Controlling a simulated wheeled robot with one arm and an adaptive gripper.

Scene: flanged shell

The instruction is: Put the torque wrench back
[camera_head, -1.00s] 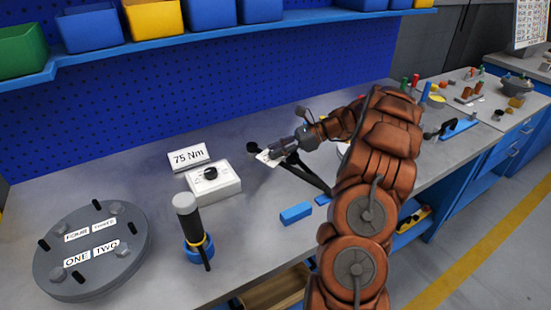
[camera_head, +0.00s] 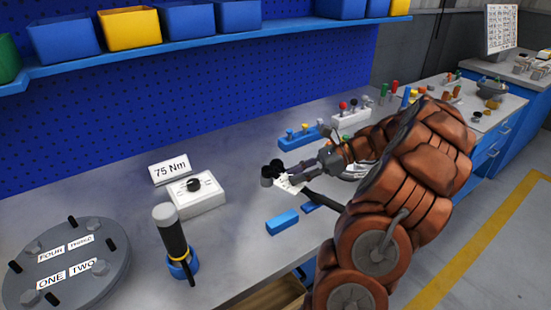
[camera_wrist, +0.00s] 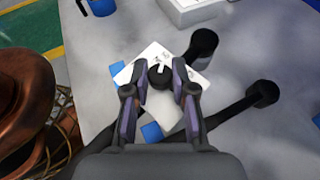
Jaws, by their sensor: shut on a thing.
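My gripper (camera_head: 290,181) is over the bench, fingers pointing down in the wrist view (camera_wrist: 159,88). It is closed around a dark knob-like part above a white plate (camera_wrist: 150,58). I take this to be part of the torque wrench (camera_head: 322,200), a black bar running toward the lower right; in the wrist view a black arm (camera_wrist: 238,108) ends in a round knob. Another black end (camera_wrist: 204,42) shows beyond the fingertips. The fingers hide the joint between these parts. Blue blocks (camera_head: 282,222) lie on the bench in front of the bar.
A white dial box (camera_head: 197,195) with a 75 Nm sign (camera_head: 170,168) stands left. A dark handle (camera_head: 170,230) stands upright in a blue ring. The round flange (camera_head: 66,265) is far left. Blue and white racks (camera_head: 305,137) stand behind my arm. Bare bench lies between box and blocks.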

